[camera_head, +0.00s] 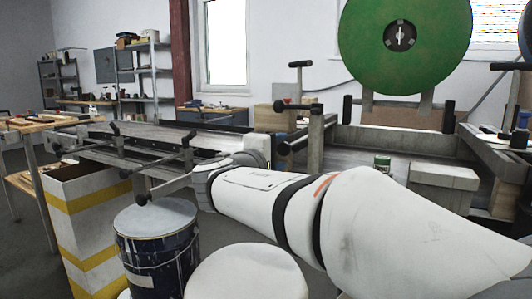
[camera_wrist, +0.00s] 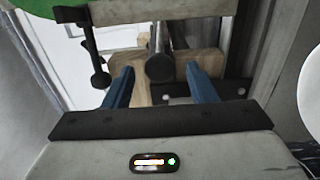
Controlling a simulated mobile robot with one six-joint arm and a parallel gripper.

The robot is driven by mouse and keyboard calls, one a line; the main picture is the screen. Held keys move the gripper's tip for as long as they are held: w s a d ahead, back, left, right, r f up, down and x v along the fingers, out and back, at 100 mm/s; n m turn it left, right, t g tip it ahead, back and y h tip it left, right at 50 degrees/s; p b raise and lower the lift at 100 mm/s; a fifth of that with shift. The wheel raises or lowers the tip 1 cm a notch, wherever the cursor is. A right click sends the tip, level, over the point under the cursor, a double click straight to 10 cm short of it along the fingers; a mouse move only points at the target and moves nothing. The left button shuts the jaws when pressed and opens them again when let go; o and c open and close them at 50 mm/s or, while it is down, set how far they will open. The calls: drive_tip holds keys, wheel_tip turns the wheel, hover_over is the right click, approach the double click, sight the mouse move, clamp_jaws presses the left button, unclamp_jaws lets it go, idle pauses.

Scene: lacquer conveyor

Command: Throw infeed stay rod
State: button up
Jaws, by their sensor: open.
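My gripper (camera_wrist: 160,70) is open, with two blue fingers apart in the wrist view. A dark round-ended rod (camera_wrist: 159,67) shows between the fingertips, with space on both sides. I cannot tell whether it is the infeed stay rod or how deep it sits between them. A thinner dark lever with a ball end (camera_wrist: 98,78) hangs left of the left finger. In the head view, my arm reaches left and my gripper's fingers are hard to make out. Black-handled posts (camera_head: 296,106) stand just beyond my wrist.
A large green disc (camera_head: 370,40) stands above the machine frame at the back right. A conveyor with black-knobbed rods (camera_head: 140,150) lies to the left. A yellow-striped bin (camera_head: 90,225) and a dark drum (camera_head: 157,255) stand near my arm. Wooden blocks (camera_wrist: 210,64) lie behind the fingers.

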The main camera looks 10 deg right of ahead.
drive_tip(key=p+v, duration=0.1)
drive_tip(key=v, duration=0.6)
drive_tip(key=shift+s+a+p, duration=0.2)
drive_tip(key=shift+p, duration=0.1)
